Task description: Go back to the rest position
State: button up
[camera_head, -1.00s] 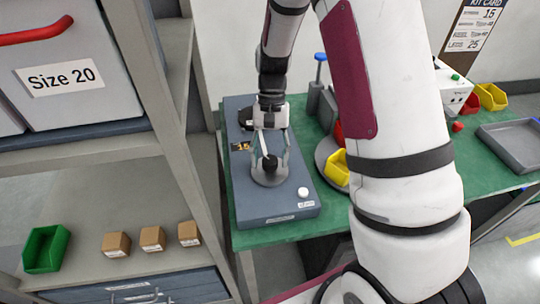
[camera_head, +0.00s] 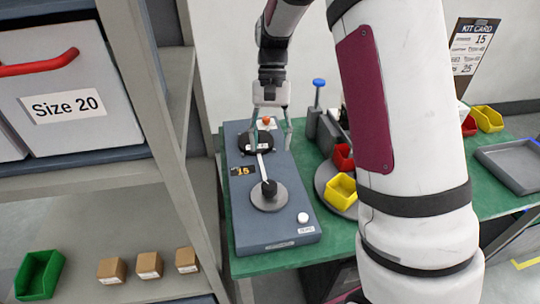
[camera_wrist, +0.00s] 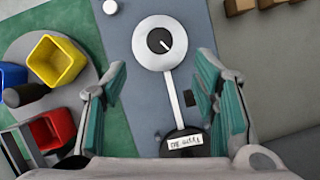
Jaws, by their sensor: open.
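My gripper (camera_head: 271,140) is open and empty in the head view. It hangs above the far half of a blue-grey device (camera_head: 290,222) on the green workbench. In the wrist view my gripper's teal-padded fingers (camera_wrist: 168,95) are spread wide, with the device below between them. The device has a grey round dial (camera_head: 269,196) with a dark knob, a light bar running to a dark disc (camera_head: 248,141), and a white button (camera_head: 303,218). A small orange-red ball-like thing (camera_head: 267,120) shows between the fingers.
A grey shelf post (camera_head: 165,110) stands close left of the bench. The shelf holds a Size 20 bin (camera_head: 70,110), a green bin (camera_head: 38,275) and small boxes (camera_head: 148,265). Right of the device are a yellow bin (camera_head: 341,191), a red bin (camera_head: 343,157) and a blue-topped post (camera_head: 318,90).

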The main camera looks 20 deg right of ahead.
jog(key=shift+w+d+r, duration=0.1)
jog(key=shift+w+r, duration=0.05)
jog(key=shift+r, duration=0.3)
jog(key=s+r+n+t, duration=0.1)
jog(key=s+r+t, duration=0.2)
jog(key=s, duration=0.4)
jog(key=s+a+r+n+t+h, duration=0.1)
jog(key=s+r+n+t, duration=0.1)
jog(key=s+r, duration=0.3)
jog(key=s+a+r+n+t+h, duration=0.1)
jog(key=s+r+t, duration=0.3)
jog(key=s, duration=0.7)
jog(key=shift+r+n, duration=0.55)
jog(key=shift+n, duration=0.05)
jog(key=shift+w+a, duration=0.1)
